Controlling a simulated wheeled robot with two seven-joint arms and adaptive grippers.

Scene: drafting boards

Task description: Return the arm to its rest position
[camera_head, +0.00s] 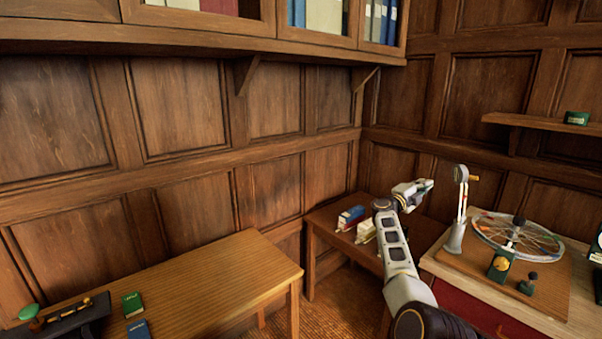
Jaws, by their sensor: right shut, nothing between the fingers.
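My right arm rises from the bottom edge, right of the middle. My right gripper (427,185) is at the arm's upper end, pointing right, shut and empty. It is in the air in front of the panelled wall, above the level of the tables. No object touches it. My left arm and left gripper are not in view.
At the right, a bench bears a spoked wheel (515,236) and an upright grey stand (459,205). The left table (220,280) is mostly clear.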

